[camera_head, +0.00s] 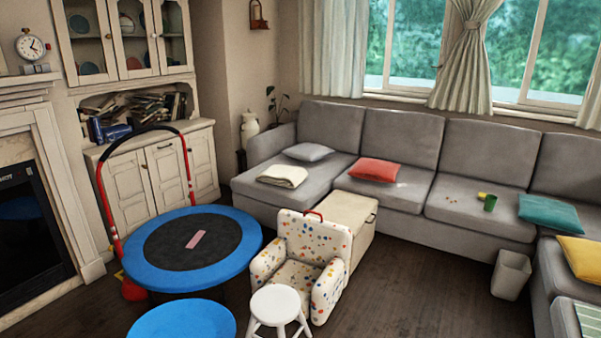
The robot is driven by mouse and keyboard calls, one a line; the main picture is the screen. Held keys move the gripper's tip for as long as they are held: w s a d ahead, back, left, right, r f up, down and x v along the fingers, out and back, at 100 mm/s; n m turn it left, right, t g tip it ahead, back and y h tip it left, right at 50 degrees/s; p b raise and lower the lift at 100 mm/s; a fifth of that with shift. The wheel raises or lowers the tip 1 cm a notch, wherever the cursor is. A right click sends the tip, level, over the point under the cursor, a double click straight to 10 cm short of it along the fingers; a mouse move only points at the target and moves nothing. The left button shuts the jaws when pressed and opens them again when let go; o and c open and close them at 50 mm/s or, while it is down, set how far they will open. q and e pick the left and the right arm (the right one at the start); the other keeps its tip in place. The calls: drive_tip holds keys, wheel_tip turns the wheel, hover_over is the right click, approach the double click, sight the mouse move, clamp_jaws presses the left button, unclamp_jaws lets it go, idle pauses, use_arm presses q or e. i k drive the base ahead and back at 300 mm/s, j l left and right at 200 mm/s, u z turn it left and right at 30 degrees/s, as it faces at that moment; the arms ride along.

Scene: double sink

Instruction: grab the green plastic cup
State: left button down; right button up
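A small green cup (490,203) stands on the seat of the grey sofa (460,222), on the right side of the head view. It looks upright, but it is small and far off. A small yellow item (482,196) lies beside it, and tiny reddish bits are scattered on the seat to its left. Neither of my grippers is in view.
A blue-rimmed trampoline (160,276), a spotted armchair (298,262), a white stool (276,304) and a cream chest (346,215) stand before the sofa. A grey bin (511,274) stands by the sofa corner. Dark floor (420,285) between armchair and bin is clear.

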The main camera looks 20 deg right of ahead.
sight(490, 201)
drive_tip(key=i+l+z, duration=0.45)
drive_tip(key=i+z, duration=0.95)
drive_tip(key=i+j+z, duration=0.25)
drive_tip(key=i+z, duration=0.2)
drive_tip(key=i, duration=0.15)
